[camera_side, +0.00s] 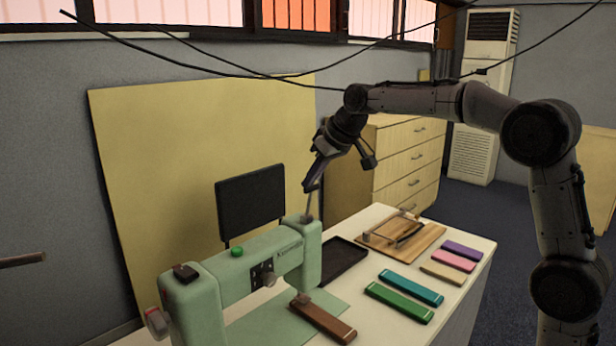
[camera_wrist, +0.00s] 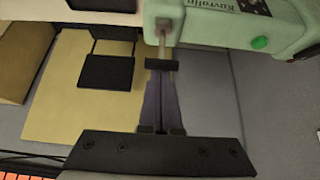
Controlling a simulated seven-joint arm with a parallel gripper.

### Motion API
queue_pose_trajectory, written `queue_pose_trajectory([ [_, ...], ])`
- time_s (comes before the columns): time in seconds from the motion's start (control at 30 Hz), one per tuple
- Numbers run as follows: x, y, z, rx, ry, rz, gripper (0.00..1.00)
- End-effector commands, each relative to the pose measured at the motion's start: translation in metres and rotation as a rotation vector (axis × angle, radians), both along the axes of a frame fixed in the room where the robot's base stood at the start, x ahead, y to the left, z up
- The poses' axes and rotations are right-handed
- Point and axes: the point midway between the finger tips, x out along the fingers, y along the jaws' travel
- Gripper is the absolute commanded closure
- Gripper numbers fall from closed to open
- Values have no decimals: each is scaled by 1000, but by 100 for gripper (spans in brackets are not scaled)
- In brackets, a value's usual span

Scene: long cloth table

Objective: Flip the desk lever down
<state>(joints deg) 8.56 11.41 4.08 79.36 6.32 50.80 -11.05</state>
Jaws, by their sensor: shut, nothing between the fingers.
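A pale green sewing machine (camera_side: 275,255) stands at the front left of the table. A thin upright rod (camera_side: 308,206), which looks like the lever, rises from the top of its right end. The rod also shows in the wrist view (camera_wrist: 163,38), at the top middle. My gripper (camera_side: 311,186) is shut and empty, pointing down at the rod's upper end. In the wrist view my fingertips (camera_wrist: 162,66) overlap the rod's near end; I cannot tell whether they touch it. A green button (camera_side: 237,252) sits on the machine's top, farther left.
A dark tray (camera_side: 344,258), a wooden board (camera_side: 402,240) and several coloured bars lie to the right. A black chair (camera_side: 250,203) stands behind. Bare white table (camera_side: 372,218) shows beside the board.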

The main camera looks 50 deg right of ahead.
Motion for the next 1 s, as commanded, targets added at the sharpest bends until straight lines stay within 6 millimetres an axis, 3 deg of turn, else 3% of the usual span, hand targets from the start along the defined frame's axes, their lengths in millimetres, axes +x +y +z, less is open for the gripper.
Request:
queue_pose_trajectory([
  [0.27, -9, 0, -2, 0, -71, -2, 100],
  [0.57, -30, 0, -10, 1, -276, -5, 100],
  [1.0, -62, 0, -33, 0, -269, -2, 100],
])
